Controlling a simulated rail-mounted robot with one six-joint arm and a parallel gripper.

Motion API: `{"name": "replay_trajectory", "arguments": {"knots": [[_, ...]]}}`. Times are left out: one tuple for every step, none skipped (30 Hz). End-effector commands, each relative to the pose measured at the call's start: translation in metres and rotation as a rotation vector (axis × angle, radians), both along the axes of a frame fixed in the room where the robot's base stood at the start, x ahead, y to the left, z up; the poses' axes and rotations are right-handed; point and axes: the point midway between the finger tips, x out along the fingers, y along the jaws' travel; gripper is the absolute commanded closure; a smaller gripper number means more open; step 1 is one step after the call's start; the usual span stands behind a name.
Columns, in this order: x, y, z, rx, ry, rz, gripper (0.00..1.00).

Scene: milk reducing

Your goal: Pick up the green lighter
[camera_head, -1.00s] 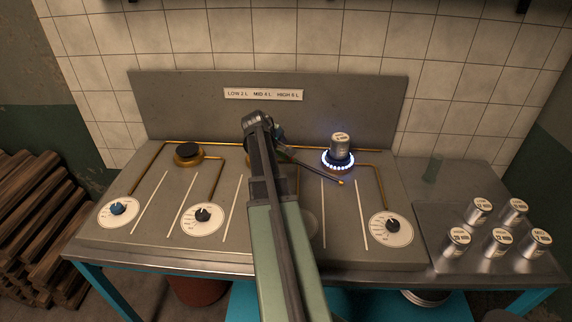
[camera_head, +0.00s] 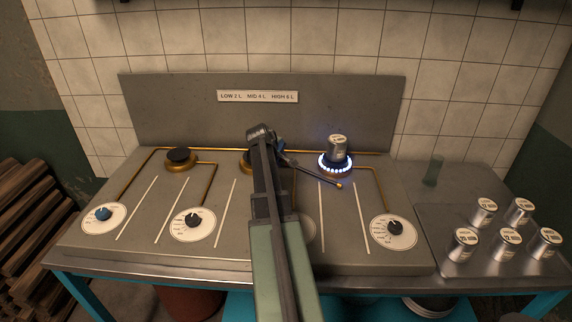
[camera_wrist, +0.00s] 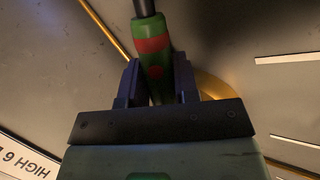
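The green lighter (camera_wrist: 148,30) has a red band and a dark rod. In the wrist view it sits between the two dark fingers of my gripper (camera_wrist: 157,75), which are shut on its handle. In the head view the lighter's long rod (camera_head: 314,172) sticks out to the right from my gripper, with an orange tip. It is above the stove, in front of the lit burner. My arm hides most of the gripper and the handle there.
A can (camera_head: 337,149) stands on the lit right burner (camera_head: 335,166). The left burner (camera_head: 180,160) is empty and unlit; my arm partly covers the middle one. Several cans stand on a metal tray (camera_head: 450,215) at right, near a greenish glass (camera_head: 433,170). Knobs line the stove's front.

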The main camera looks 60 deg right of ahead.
Motion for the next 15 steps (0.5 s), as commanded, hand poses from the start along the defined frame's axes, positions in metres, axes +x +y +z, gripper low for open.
{"name": "replay_trajectory", "arguments": {"knots": [[0.0001, 0.0001, 0.0, 0.0, 0.0, 0.0, 0.8], [0.0001, 0.0001, 0.0, 0.0, 0.0, 0.0, 0.84], [0.0, 0.0001, 0.0, 0.0, 0.0, 0.0, 0.91], [0.0001, 0.0001, 0.0, 0.0, 0.0, 0.0, 0.95], [0.0001, 0.0001, 0.0, 0.0, 0.0, 0.0, 0.98], [0.0001, 0.0001, 0.0, 0.0, 0.0, 0.0, 1.0], [0.0001, 0.0001, 0.0, 0.0, 0.0, 0.0, 1.0], [0.0001, 0.0001, 0.0, 0.0, 0.0, 0.0, 1.0], [0.0001, 0.0001, 0.0, 0.0, 0.0, 0.0, 1.0], [0.0001, 0.0001, 0.0, 0.0, 0.0, 0.0, 1.0], [0.0001, 0.0002, 0.0002, 0.0, 0.0, 0.0, 1.0], [0.0001, 0.0002, 0.001, 0.0, 0.0, 0.0, 1.0], [0.0001, 0.0001, 0.0019, 0.0, 0.0, 0.0, 1.0], [0.0001, 0.0001, 0.0031, 0.0, 0.0, 0.0, 1.0], [0.0001, 0.0002, 0.0054, 0.0, 0.0, 0.0, 1.0]]}}
